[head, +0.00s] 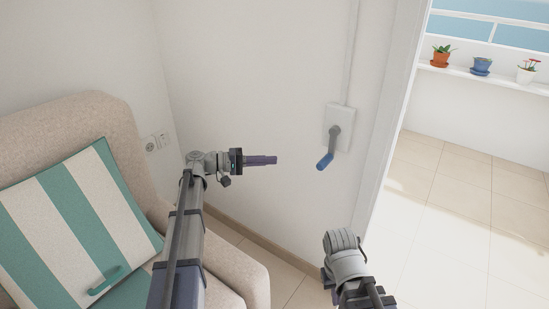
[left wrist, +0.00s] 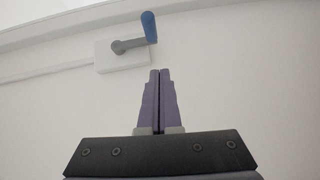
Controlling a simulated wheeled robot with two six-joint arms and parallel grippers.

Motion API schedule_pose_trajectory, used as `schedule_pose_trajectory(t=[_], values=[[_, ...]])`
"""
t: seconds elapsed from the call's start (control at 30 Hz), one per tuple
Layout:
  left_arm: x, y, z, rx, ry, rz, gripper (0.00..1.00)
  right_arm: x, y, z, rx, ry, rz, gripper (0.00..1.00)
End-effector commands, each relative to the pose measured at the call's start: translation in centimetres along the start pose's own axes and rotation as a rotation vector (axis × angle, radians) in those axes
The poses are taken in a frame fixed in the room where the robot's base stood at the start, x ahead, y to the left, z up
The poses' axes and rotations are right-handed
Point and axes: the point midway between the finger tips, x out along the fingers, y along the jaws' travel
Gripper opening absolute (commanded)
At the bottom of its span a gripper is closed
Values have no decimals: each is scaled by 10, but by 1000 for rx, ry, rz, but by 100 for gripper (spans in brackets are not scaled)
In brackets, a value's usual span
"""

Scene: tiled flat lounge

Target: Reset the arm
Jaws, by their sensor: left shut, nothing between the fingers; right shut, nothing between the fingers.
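My left arm reaches up from the bottom of the head view. Its gripper (head: 274,160) points right, with its two purple fingers shut together and nothing between them. The left wrist view shows the same closed fingers (left wrist: 160,72). A grey crank with a blue grip (head: 325,161) sits on a white wall plate (head: 338,117), to the right of the fingertips and apart from them. In the left wrist view the crank's blue grip (left wrist: 149,27) is beyond the fingertips. Part of my right arm shows at the bottom of the head view; its fingers are not visible.
A beige armchair (head: 85,108) with a green-and-white striped cushion (head: 70,215) stands at the left. A wall socket (head: 157,142) is behind it. A door frame (head: 392,110) opens onto a tiled balcony (head: 470,210) with potted plants on a ledge. Clear wall surrounds the crank.

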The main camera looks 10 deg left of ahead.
Motion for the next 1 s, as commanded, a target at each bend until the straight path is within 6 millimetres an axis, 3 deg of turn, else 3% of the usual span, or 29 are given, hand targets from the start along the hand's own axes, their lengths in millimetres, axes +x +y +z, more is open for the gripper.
schedule_pose_trajectory(t=[0.17, 0.33, 0.5, 0.67, 0.8, 1.0], values=[[23, -14, 26, 2, -47, -75, 0, 0, 0, 0, 0, 0, 0, 0], [70, -55, 95, 23, -177, -299, 0, 0, 0, 0, 0, 0, 0, 0], [97, -103, 176, 81, -324, -582, 0, 0, 0, 0, 0, 0, 0, 0], [97, -141, 243, 169, -446, -855, 0, 0, 0, 0, 0, 0, 0, 0], [80, -164, 288, 268, -530, -1085, 0, 0, 0, 0, 0, 0, 0, 0], [50, -178, 324, 416, -598, -1352, 0, 0, 0, 0, 0, 0, 0, 0]])
